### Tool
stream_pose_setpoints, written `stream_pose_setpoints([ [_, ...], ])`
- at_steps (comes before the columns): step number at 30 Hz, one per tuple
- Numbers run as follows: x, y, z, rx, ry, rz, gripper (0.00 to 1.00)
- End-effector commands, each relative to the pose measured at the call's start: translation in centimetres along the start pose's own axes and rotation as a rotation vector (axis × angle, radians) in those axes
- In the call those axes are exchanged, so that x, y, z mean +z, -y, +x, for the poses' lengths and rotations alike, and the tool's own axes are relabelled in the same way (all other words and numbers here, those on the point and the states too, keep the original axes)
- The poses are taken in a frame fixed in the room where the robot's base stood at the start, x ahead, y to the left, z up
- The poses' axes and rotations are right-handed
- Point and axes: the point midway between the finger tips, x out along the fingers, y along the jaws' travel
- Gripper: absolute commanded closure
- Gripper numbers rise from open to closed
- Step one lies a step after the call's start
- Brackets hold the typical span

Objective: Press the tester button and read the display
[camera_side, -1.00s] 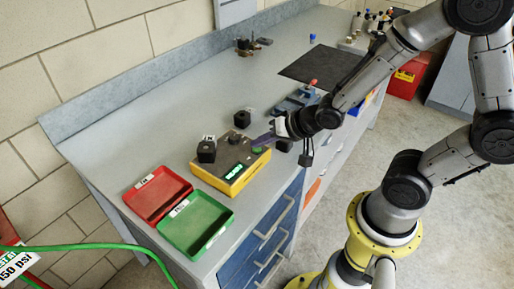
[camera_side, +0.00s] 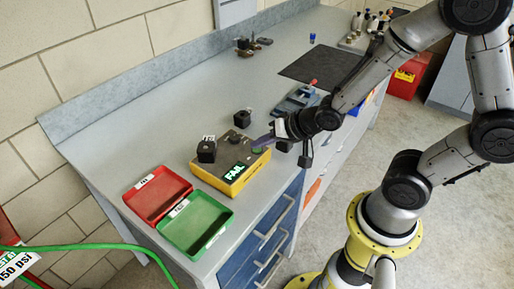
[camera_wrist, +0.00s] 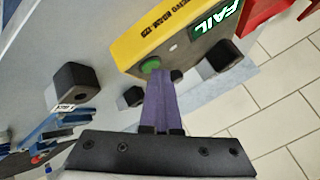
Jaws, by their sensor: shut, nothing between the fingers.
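The tester (camera_side: 232,170) is a yellow box with a grey top on the bench. Its lit display (camera_side: 235,172) reads FAIL in the side view, and the display (camera_wrist: 214,19) reads FAIL in the wrist view. The green button (camera_wrist: 150,65) is on the tester's top near one end. My gripper (camera_wrist: 159,78) is shut and empty, its purple fingers pointing at the tester with their tips right at the button; I cannot tell if they touch it.
Another black block (camera_side: 242,119) stands on the bench behind the tester. A red tray (camera_side: 157,194) and a green tray (camera_side: 195,224) lie to the left, both empty. A blue-grey device (camera_side: 297,100) and a dark mat (camera_side: 320,66) are farther back. The bench's middle is clear.

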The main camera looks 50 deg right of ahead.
Motion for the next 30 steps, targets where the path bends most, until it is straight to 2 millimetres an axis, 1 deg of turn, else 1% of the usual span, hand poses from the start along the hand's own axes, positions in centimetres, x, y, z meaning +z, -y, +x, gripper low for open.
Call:
stream_pose_setpoints([
  [9,-0.6,0.6,-1.0,0.002,0.002,0.000,1.00],
  [20,-0.8,0.8,-1.2,0.000,0.001,0.000,1.00],
  [30,-2.3,2.4,-3.3,-0.001,0.001,-0.001,1.00],
])
